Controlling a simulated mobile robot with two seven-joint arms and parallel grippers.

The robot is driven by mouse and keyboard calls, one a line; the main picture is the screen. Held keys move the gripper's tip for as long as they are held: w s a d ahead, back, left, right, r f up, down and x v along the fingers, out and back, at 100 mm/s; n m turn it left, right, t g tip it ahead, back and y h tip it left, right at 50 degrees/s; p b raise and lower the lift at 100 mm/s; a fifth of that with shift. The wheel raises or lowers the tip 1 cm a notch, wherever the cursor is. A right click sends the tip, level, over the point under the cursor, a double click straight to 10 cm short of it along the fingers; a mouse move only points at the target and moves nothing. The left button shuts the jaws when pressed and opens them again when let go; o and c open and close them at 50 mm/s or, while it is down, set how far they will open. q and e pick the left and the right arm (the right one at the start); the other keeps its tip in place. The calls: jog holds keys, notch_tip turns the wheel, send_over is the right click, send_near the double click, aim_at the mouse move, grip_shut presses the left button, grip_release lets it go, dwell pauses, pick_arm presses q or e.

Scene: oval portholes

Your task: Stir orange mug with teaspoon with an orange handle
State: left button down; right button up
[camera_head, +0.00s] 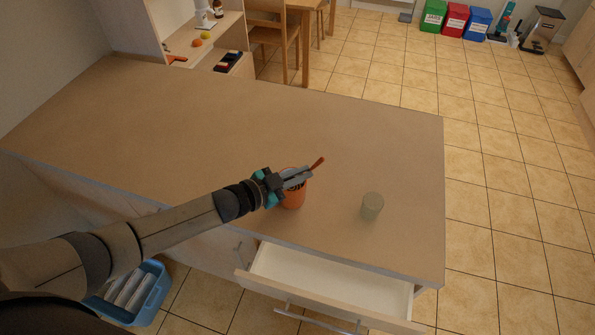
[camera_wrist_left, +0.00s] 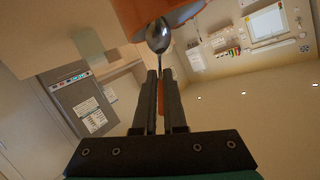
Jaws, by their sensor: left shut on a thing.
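The orange mug (camera_head: 293,200) stands upright on the counter, partly hidden behind my left gripper. My left gripper (camera_head: 300,177) is just above the mug's rim and is shut on the teaspoon. The teaspoon's orange handle (camera_head: 318,162) sticks out past the fingers, up and to the right. In the left wrist view the fingers (camera_wrist_left: 159,76) pinch the spoon, and its metal bowl (camera_wrist_left: 158,36) shows beyond the tips, against the orange mug (camera_wrist_left: 188,14). I cannot tell whether the bowl is inside the mug. My right gripper is not in view.
A pale green translucent cup (camera_head: 372,206) stands to the right of the mug. An open, empty-looking drawer (camera_head: 330,282) juts out below the counter's front edge. The counter (camera_head: 220,125) is clear behind the mug. A blue crate (camera_head: 150,310) is on the floor at lower left.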

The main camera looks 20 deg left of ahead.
aim_at(321, 160)
pick_arm(q)
jog(key=shift+s+d+r+p, duration=0.1)
jog(key=shift+d+r+p, duration=0.2)
jog(key=shift+r+p, duration=0.3)
jog(key=shift+s+d+r+p, duration=0.1)
jog(key=shift+d+r+p, duration=0.25)
jog(key=shift+r+p, duration=0.3)
jog(key=shift+s+d+r+p, duration=0.1)
jog(key=shift+d+r+p, duration=0.3)
jog(key=shift+r, duration=0.35)
jog(key=shift+d+r+p, duration=0.25)
jog(key=shift+r+p, duration=0.05)
jog(key=shift+r, duration=0.45)
notch_tip(321, 160, up, 3)
